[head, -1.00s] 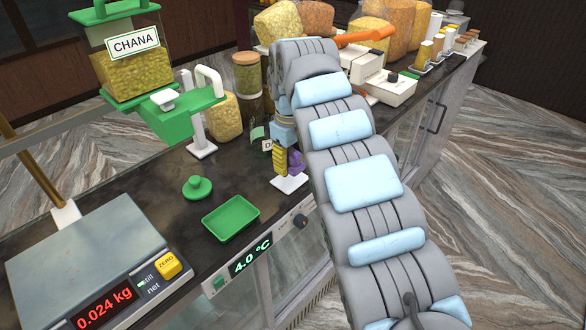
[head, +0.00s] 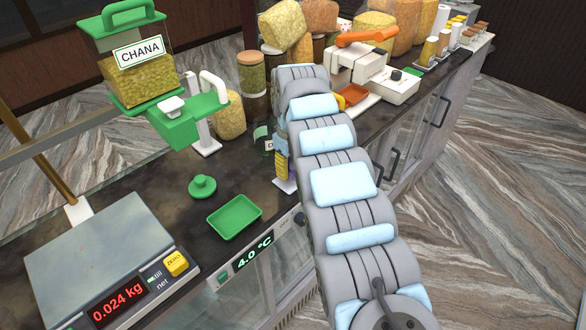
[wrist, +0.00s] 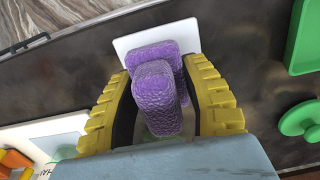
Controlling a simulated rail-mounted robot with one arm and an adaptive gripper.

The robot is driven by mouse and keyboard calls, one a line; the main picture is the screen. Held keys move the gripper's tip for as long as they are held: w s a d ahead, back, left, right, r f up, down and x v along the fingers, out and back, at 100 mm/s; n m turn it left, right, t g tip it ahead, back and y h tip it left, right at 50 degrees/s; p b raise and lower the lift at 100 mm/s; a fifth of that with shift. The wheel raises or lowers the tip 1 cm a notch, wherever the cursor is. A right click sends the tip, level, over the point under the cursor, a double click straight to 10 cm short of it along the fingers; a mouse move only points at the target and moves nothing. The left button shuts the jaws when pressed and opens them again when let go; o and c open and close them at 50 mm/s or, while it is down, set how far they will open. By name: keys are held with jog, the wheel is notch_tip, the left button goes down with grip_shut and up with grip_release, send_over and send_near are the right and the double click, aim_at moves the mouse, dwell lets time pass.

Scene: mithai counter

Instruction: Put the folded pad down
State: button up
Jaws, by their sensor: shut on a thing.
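The folded pad (wrist: 155,98) is purple and textured, with two thick lobes, in the middle of the wrist view. My gripper (wrist: 162,78) has its yellow ribbed fingers on either side of the pad and is shut on it. A flat white square (wrist: 132,45) lies on the dark counter behind and below the pad. Whether the pad touches it, I cannot tell. In the head view, one yellow finger of my gripper (head: 281,166) shows over the white square (head: 285,186). The pad is hidden there by my gripper and arm.
A green tray (head: 216,229) and a green knobbed lid (head: 202,187) lie left of my gripper. A scale (head: 85,262) reads 0.024 kg. A green-topped CHANA dispenser (head: 142,75) stands behind. An orange tray (head: 352,93) and a white device with an orange handle (head: 356,60) are beyond my arm.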

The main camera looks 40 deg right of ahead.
aim_at(291, 178)
notch_tip(291, 178, down, 2)
jog(key=shift+s+a+f, duration=0.15)
jog(key=shift+f, duration=0.3)
jog(key=shift+o, duration=0.4)
jog(key=shift+f+b, duration=0.35)
jog(key=shift+f, duration=0.1)
jog(key=o, duration=1)
jog(key=shift+o, duration=0.2)
notch_tip(291, 178, up, 10)
jog(key=shift+f, duration=0.15)
jog(key=shift+r+p, duration=1.2)
jog(key=shift+r, duration=0.8)
